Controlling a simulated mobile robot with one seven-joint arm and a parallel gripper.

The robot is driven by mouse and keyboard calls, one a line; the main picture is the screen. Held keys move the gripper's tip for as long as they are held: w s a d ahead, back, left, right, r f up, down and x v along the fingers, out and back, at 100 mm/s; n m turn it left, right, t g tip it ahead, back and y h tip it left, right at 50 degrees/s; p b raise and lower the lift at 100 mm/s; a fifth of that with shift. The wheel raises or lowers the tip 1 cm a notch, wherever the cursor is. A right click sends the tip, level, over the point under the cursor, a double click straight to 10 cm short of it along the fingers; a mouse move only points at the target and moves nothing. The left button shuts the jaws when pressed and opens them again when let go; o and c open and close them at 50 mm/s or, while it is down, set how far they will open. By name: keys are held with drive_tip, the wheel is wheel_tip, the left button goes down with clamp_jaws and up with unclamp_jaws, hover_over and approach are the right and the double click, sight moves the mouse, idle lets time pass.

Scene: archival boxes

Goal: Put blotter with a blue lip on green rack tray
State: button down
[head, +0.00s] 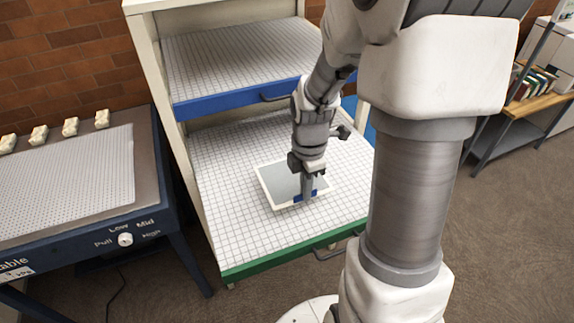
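The blotter (278,180) is a flat grey sheet with a pale border and a short blue lip (298,198) on its near right edge. It is over the gridded surface of the green rack tray (231,230), lying flat on it or just above; I cannot tell which. The tray has a green front edge and is the lower one in view. My gripper (306,197) points down at the blue lip and covers its middle, with blue showing on both sides. The fingers overlap in this view, so their gap is hidden.
A blue-fronted tray (240,95) with a handle sits above the green one in the cream rack (172,110). A dark table (170,195) with a perforated top stands at left. A wooden shelf (545,101) with folders stands at right.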

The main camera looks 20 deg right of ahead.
drive_tip(key=shift+w+d+f, duration=0.2)
drive_tip(key=shift+w+f, duration=0.15)
drive_tip(key=shift+w, duration=0.05)
drive_tip(key=shift+f+b, duration=0.45)
drive_tip(key=shift+f, duration=1.5)
drive_tip(key=shift+f, duration=0.2)
drive_tip(key=c, duration=1.1)
unclamp_jaws()
drive_tip(key=shift+o, duration=0.2)
